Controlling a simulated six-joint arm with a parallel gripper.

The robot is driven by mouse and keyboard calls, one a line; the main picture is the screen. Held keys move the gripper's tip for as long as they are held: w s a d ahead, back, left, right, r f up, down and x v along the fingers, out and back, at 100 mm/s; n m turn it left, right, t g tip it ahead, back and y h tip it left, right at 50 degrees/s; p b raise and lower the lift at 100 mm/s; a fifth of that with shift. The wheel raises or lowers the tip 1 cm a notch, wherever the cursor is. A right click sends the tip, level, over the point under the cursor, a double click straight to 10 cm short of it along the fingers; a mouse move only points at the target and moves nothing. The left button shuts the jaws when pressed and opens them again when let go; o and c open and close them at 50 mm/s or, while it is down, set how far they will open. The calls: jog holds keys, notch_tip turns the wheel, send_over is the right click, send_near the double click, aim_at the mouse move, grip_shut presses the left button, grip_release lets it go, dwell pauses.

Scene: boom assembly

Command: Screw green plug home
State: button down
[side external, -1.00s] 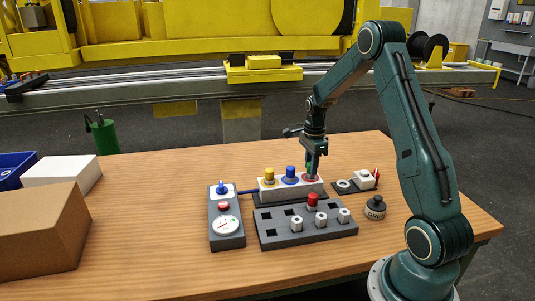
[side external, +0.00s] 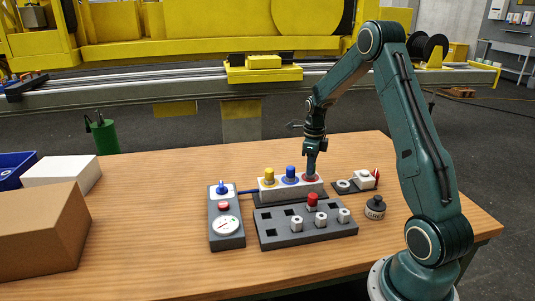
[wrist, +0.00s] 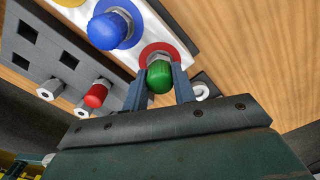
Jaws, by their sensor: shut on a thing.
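The green plug (wrist: 160,76) is between the fingers of my gripper (wrist: 159,88) in the wrist view, with its metal hex collar at the red-ringed port. My gripper is shut on the plug. In the side view my gripper (side external: 311,170) points down onto the red ring (side external: 311,178) at the right end of the white block (side external: 300,191), and its fingers hide the plug. How deep the plug sits cannot be told. The yellow plug (side external: 269,174) and the blue plug (side external: 290,172) stand upright in the block's other ringed ports.
A grey rack (side external: 285,239) in front holds a red plug (side external: 312,200) and several metal fittings. A gauge box (side external: 227,228) stands left, joined by a blue hose to the block. A dark pot (side external: 375,208) and a small tray (side external: 345,187) are to the right.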

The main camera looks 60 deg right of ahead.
jog(key=c, duration=1.2)
grip_release()
jog(key=n, duration=0.4)
jog(key=shift+n, duration=0.3)
jog(key=n, duration=0.5)
jog(key=shift+n, duration=1.2)
